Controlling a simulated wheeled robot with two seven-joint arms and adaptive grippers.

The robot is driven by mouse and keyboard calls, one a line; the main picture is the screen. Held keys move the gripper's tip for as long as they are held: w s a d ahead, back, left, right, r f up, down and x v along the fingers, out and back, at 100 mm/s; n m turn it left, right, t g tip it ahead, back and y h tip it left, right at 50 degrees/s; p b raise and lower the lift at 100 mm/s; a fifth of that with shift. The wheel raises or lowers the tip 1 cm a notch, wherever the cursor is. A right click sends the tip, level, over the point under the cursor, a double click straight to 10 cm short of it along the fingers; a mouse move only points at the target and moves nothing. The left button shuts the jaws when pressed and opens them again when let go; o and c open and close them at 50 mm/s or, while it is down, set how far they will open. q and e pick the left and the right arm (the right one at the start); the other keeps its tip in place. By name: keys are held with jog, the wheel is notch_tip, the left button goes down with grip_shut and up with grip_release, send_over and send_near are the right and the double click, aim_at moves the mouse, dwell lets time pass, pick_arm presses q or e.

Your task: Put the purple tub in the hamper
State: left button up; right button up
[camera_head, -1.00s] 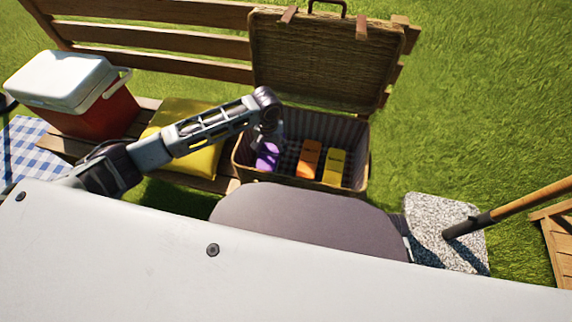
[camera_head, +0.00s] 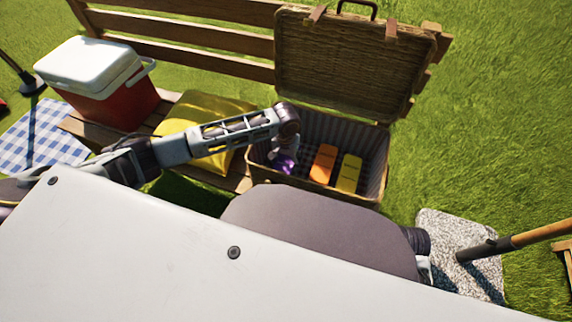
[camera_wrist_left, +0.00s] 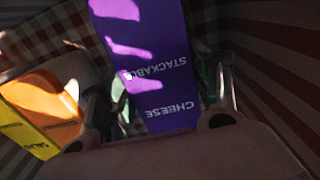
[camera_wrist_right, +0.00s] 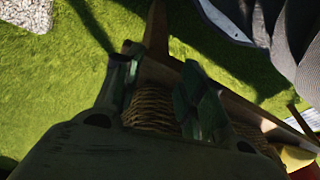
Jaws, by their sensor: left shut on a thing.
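The purple tub (camera_head: 285,166) is inside the open wicker hamper (camera_head: 258,173), at its left side. My left gripper (camera_head: 284,148) reaches down into the hamper over the tub and partly hides it. In the left wrist view the purple tub (camera_wrist_left: 158,60), lettered "CHEESE" and "STACKABLE", lies between the fingers of my left gripper (camera_wrist_left: 168,85), which is shut on it. Whether the tub touches the hamper floor cannot be told. My right gripper (camera_wrist_right: 160,85) shows in its own wrist view, open and empty, with wicker behind it.
An orange tub (camera_head: 323,164) and a yellow tub (camera_head: 348,174) sit in the hamper, right of the purple one. The raised lid (camera_head: 345,62) stands behind. A yellow cushion (camera_head: 205,120) and a red-white cooler (camera_head: 105,85) are left on the bench (camera_head: 195,37).

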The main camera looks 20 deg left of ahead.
aim_at(286, 165)
pick_arm(q)
notch_tip(286, 165, down, 3)
jog(key=shift+r+b, duration=0.15)
jog(key=shift+b, duration=0.3)
pick_arm(e)
jog(key=shift+a+r, duration=0.2)
jog(key=shift+r, duration=0.85)
pick_arm(q)
jog(key=shift+f, duration=0.2)
jog(key=o, duration=0.7)
jog(key=shift+f, duration=0.1)
jog(key=shift+o, duration=2.4)
pick_arm(e)
jog(key=shift+f, duration=0.3)
